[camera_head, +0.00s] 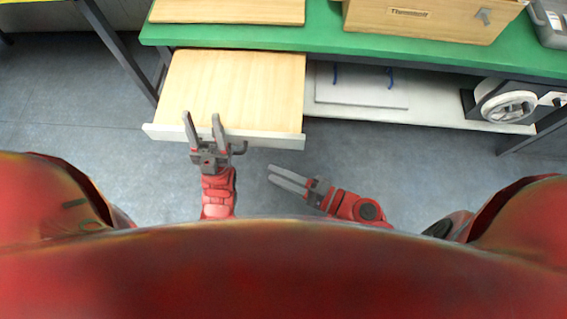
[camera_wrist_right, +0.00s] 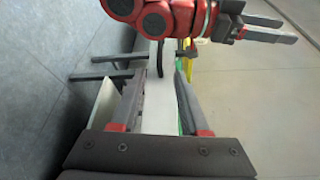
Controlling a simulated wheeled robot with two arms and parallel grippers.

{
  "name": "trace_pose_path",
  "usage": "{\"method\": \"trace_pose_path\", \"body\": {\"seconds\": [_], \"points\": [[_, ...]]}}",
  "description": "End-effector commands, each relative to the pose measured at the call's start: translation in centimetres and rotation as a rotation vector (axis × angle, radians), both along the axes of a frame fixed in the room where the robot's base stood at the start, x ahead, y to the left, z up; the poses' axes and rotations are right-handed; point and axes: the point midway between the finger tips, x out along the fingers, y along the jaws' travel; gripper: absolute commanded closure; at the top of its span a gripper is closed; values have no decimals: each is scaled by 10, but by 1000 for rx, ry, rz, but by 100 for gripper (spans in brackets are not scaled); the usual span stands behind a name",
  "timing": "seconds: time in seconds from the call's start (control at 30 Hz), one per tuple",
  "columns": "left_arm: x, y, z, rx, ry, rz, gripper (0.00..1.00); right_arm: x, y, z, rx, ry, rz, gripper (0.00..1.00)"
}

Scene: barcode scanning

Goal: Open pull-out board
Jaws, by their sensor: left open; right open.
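The pull-out board (camera_head: 235,85) is a light wooden panel with a white front edge (camera_head: 275,140). In the head view it sticks out from under the green table top. My left gripper (camera_head: 202,117) is open, its two fingers pointing up across the front edge at the board's left half. My right gripper (camera_head: 271,174) is open and empty, below and apart from the front edge, pointing left. Its spread fingers (camera_wrist_right: 160,100) also show in the right wrist view, with a red arm across the top.
The green table (camera_head: 330,40) carries a wooden panel (camera_head: 228,10) and a wooden box (camera_head: 425,18). A lower shelf (camera_head: 440,118) to the right holds a flat white board (camera_head: 360,90) and a white round roll (camera_head: 510,106). The grey floor in front is clear.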

Motion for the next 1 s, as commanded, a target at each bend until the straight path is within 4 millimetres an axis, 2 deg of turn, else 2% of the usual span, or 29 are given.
{"method": "trace_pose_path", "body": {"seconds": [0.23, 1.0], "points": [[0, 0, -1, 0, 0, 0, 50, -5, -9, 1, 2, 4, 0, 55], [0, 0, -1, 0, 0, 0, 50, -6, -10, 1, 2, 5, 1, 55]]}}
